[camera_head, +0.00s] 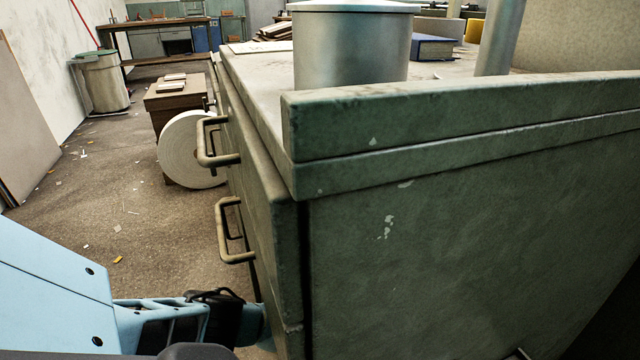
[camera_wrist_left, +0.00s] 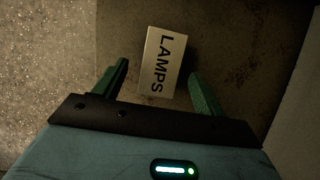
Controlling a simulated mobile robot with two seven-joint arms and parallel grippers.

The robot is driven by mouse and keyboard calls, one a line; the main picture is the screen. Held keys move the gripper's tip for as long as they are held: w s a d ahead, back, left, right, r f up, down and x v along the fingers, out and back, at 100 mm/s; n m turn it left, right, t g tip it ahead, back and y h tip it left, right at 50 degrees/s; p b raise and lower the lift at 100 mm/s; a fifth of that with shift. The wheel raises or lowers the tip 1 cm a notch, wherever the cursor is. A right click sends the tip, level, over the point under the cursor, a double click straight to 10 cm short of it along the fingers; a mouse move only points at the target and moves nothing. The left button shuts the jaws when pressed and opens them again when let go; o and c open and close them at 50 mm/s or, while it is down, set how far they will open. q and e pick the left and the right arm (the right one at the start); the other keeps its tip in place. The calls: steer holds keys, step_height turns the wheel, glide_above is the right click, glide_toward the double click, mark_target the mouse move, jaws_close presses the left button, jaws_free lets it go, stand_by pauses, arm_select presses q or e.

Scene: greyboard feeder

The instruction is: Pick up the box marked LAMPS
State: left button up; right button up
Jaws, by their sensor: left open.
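The box marked LAMPS (camera_wrist_left: 161,62) is a small pale box with dark lettering in the left wrist view. It lies on a dark brown surface, slightly tilted in the picture. My left gripper (camera_wrist_left: 158,82) is open, with its two green fingers apart on either side of the near part of the box. I cannot tell how far above the box the fingers are. In the head view my left arm comes in at the lower left, and its gripper end (camera_head: 250,325) is partly hidden beside the green cabinet. The box does not show in the head view.
A large green metal cabinet (camera_head: 470,240) fills the right, with handles (camera_head: 232,230) on its left side. A metal canister (camera_head: 350,48) stands on top. A white roll (camera_head: 190,150) stands on the floor by a brown crate (camera_head: 172,98). The littered floor at left is mostly open.

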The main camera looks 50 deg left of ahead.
arm_select(q)
steer(key=shift+a+f, duration=0.1)
steer(key=shift+f, duration=0.2)
steer(key=shift+w, duration=0.1)
steer(key=shift+a+f+b, duration=0.15)
steer(key=shift+f+b, duration=0.05)
steer(key=shift+b, duration=0.1)
steer(key=b+x, duration=0.3)
steer(key=x, duration=0.1)
steer(key=shift+w+a+f+b, duration=0.15)
steer(key=shift+a+f+b, duration=0.05)
steer(key=shift+f+b, duration=0.1)
arm_select(e)
steer(key=x, duration=0.4)
steer(key=shift+s+d+f, duration=0.25)
steer(key=shift+s+f, duration=0.05)
steer(key=shift+s, duration=0.05)
arm_select(q)
steer(key=shift+r, duration=0.1)
